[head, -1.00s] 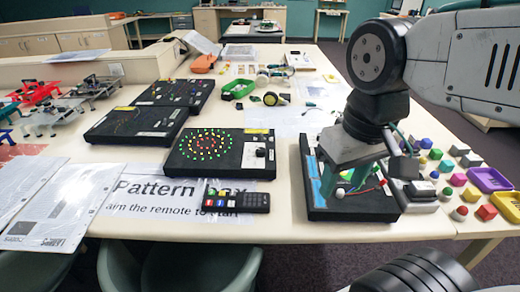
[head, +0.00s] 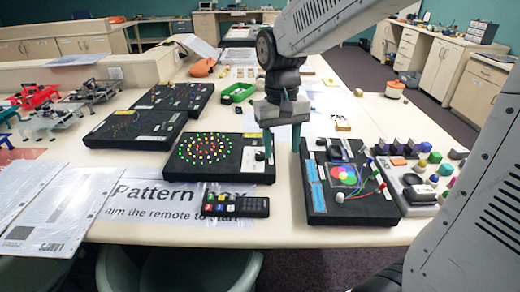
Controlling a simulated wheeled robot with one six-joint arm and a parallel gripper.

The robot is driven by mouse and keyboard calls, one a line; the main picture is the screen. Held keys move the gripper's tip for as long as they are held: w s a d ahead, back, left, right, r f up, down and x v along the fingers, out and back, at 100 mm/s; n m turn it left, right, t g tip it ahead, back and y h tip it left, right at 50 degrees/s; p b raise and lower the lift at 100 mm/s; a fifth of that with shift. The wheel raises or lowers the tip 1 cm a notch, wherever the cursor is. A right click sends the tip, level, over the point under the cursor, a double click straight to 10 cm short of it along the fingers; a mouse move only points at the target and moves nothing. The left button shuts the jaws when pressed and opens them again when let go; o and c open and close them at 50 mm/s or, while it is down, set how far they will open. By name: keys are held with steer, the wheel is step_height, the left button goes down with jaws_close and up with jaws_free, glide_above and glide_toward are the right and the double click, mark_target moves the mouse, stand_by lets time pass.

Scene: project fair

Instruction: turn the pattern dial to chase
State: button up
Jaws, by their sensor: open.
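The pattern box is a black board (head: 185,174) with rings of lit red, yellow and green lights, left of centre in the head view. A small round dial (head: 259,156) sits at its right side under a white label; the setting it points to is too small to read. My gripper (head: 282,145) points down, its two teal fingers apart and nothing seen between them. Its left finger is just right of the dial and partly overlaps that edge of the board in the picture. I cannot tell whether it touches. The right finger is above the neighbouring board's back edge.
A black remote (head: 236,206) lies in front on the printed sign (head: 150,198). A black board with a colour disc (head: 343,175) stands to the right, with a grey tray of coloured knobs (head: 420,207) beyond. Two more black boards (head: 135,130) are behind left.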

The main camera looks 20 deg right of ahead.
steer(key=shift+m, duration=0.5)
steer(key=w, duration=0.2)
steer(key=w+f, duration=0.1)
steer(key=w, duration=0.3)
steer(key=shift+w+a+f, duration=0.2)
steer(key=shift+a+f, duration=0.15)
steer(key=r+m+t, duration=0.1)
glide_above(260, 154)
steer(key=shift+w+r, duration=0.1)
steer(key=shift+m, duration=0.3)
step_height(260, 154, down, 8)
steer(key=shift+r, duration=0.1)
steer(key=c, duration=1)
